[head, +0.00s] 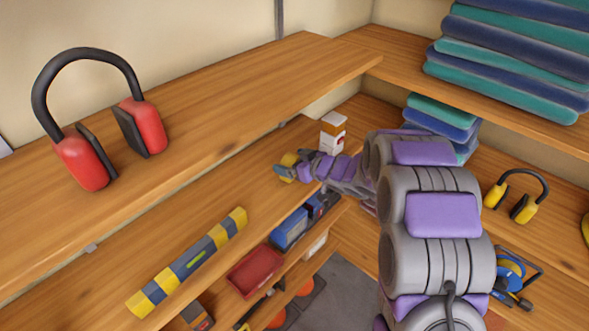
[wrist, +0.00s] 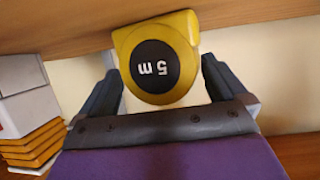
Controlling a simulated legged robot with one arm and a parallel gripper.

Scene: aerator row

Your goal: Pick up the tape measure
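The tape measure is yellow with a black round face marked "5 m". In the wrist view the tape measure (wrist: 163,58) appears upside down between the two fingers of my gripper (wrist: 160,76), near their tips. The fingers are apart, with a visible gap at the lower sides; I cannot tell whether either tip touches it. In the head view the tape measure (head: 289,159) is a small yellow shape on the middle shelf, partly hidden by my gripper (head: 285,170).
A white and orange box (head: 333,132) stands just beyond my gripper. Red earmuffs (head: 143,126) sit on the upper shelf, whose edge overhangs the middle one. A blue case (head: 290,229) and red tray (head: 255,271) are below.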

